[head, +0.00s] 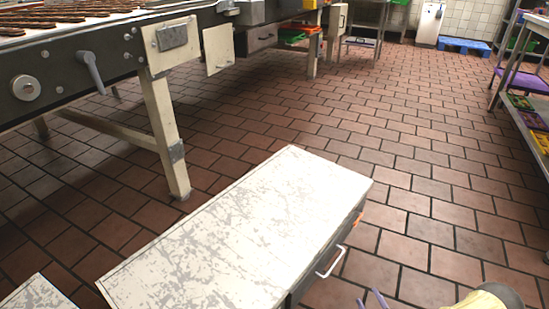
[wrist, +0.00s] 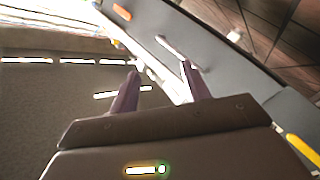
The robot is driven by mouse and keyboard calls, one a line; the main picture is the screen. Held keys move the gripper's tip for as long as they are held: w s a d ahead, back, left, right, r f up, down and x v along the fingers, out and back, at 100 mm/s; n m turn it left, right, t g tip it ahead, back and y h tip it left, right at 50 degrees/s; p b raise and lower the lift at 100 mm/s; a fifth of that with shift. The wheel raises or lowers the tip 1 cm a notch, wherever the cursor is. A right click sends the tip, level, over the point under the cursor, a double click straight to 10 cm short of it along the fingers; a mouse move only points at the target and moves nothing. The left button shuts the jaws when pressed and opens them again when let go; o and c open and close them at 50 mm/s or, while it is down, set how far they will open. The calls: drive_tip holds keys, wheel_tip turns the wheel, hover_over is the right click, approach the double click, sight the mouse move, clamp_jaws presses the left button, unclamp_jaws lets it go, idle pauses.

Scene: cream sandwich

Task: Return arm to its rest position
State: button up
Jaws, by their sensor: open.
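My gripper (head: 369,298) shows at the bottom edge of the head view, with only its purple fingertips visible. In the wrist view my gripper (wrist: 160,72) has its two purple fingers spread apart, with nothing held between them. It is to the right of a low cabinet (head: 240,230) with a worn white top, near the cabinet's drawer side. The drawer's pale handle (head: 330,262) shows in the head view, with an apparent gap between it and the fingertips. Part of my yellow and grey arm shows at the bottom right.
A conveyor machine (head: 75,65) carrying rows of brown bars stands at the upper left, its leg (head: 168,140) beyond the cabinet. A metal rack (head: 520,110) with coloured trays stands at the right edge. A blue pallet (head: 464,45) lies far back. The tiled floor between is clear.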

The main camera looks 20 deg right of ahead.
drive_tip(key=w+r+n+g+y+p, duration=0.1)
drive_tip(key=w+r+g+y+p, duration=0.2)
drive_tip(key=w+r+g+p, duration=0.7)
drive_tip(key=w+a+r+m+p, duration=0.1)
drive_tip(key=w+a+r, duration=0.15)
drive_tip(key=r, duration=0.25)
drive_tip(key=w+a+r+g+h, duration=0.1)
drive_tip(key=w+a+r, duration=0.1)
drive_tip(key=w+r, duration=0.3)
drive_tip(key=w+a+r+m+p, duration=0.1)
drive_tip(key=w+a+r, duration=0.15)
drive_tip(key=r, duration=0.35)
drive_tip(key=s+a+r+m+g+y+p, duration=0.1)
drive_tip(key=s+a+r+m+g+p, duration=0.25)
drive_tip(key=a+r, duration=0.85)
drive_tip(key=s+a+r+m+g+p, duration=0.15)
drive_tip(key=s+a+r+p, duration=0.25)
drive_tip(key=s+a+r, duration=0.55)
drive_tip(key=w+a+r+p, duration=0.1)
drive_tip(key=r+p, duration=1.8)
drive_tip(key=w+a+r+p, duration=0.1)
drive_tip(key=w+r+p, duration=0.1)
drive_tip(key=r+p, duration=1.7)
drive_tip(key=shift+a+r+t, duration=0.4)
drive_tip(key=shift+r, duration=0.1)
drive_tip(key=shift+c, duration=0.5)
